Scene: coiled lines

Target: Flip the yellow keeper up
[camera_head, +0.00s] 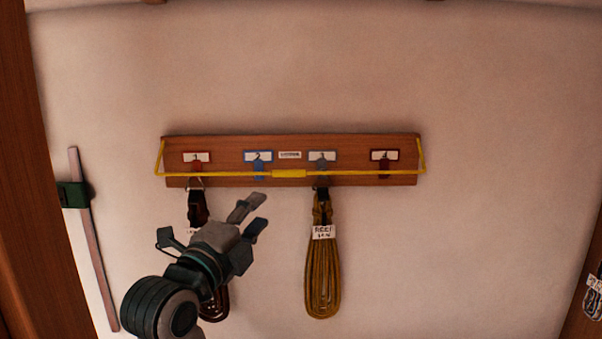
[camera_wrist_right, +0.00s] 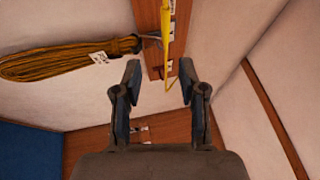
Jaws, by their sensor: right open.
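The yellow keeper (camera_head: 289,173) is a thin bar with a wider tab at its middle. It runs across the front of the wooden rail (camera_head: 350,143), low over the hooks, with a short arm at each end. My right gripper (camera_head: 257,212) is open and empty, below and left of the tab in the head view. In the right wrist view the keeper (camera_wrist_right: 180,30) runs down from the top edge and ends ahead of the gap between the open fingers (camera_wrist_right: 160,78), apart from them. My left gripper is not in view.
A yellow-brown coil (camera_head: 322,265) hangs from hook 3; it also shows in the wrist view (camera_wrist_right: 70,60). A dark coil (camera_head: 198,206) hangs under hook 1, partly behind my arm. A green block (camera_head: 73,195) on a pale strip stands left.

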